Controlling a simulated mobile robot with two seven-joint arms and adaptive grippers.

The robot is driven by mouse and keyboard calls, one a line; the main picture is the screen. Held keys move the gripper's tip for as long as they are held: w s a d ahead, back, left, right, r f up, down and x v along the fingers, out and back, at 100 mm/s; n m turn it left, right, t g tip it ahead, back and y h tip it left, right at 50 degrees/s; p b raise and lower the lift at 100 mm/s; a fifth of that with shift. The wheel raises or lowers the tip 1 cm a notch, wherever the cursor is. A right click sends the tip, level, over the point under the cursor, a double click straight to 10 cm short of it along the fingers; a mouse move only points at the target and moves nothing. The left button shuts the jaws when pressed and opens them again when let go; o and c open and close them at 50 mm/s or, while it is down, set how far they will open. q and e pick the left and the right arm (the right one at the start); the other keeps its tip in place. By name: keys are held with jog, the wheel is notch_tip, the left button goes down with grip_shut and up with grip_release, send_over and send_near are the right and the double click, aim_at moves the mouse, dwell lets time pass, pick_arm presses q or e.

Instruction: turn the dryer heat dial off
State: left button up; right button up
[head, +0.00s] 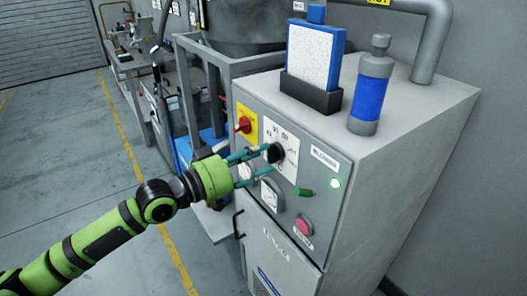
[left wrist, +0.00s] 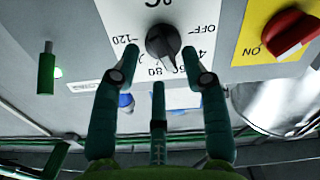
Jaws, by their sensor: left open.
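The black heat dial (head: 275,153) sits on a white scale plate on the front of the grey dryer cabinet (head: 400,110). In the left wrist view the dial (left wrist: 163,42) appears upside down, with OFF, 80 and 120 marks around it. Its narrow end points down in that view, towards the 80 side; the exact setting is unclear. My left gripper (head: 267,161) is at the panel, fingers spread. In the left wrist view its open fingertips (left wrist: 161,56) are on either side of the dial; contact cannot be told. My right gripper is out of view.
A red switch (head: 243,125) on a yellow plate is left of the dial. A blue bottle (head: 369,95) and blue-framed filter (head: 316,55) stand on top. Floor is free at left.

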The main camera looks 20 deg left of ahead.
pick_arm(q)
jog(key=shift+x, duration=1)
grip_shut()
jog(key=shift+n+p, duration=0.3)
jog(key=shift+p, duration=0.1)
jog(key=n+p, duration=0.1)
jog(key=n, duration=0.1)
jog(key=shift+a+r+n, duration=0.1)
jog(key=shift+r+n, duration=0.05)
jog(key=shift+n, duration=0.25)
jog(key=n+p, duration=0.1)
jog(key=n, duration=0.2)
jog(key=shift+n+p, duration=0.3)
jog(key=shift+p, duration=0.1)
jog(key=n, duration=0.2)
jog(key=n+p, duration=0.1)
jog(key=n, duration=0.1)
jog(key=shift+w+a+n, duration=0.1)
jog(key=shift+a+n, duration=0.05)
jog(key=shift+n, duration=0.15)
jog(key=shift+n+p, duration=1)
jog(key=shift+n, duration=1.2)
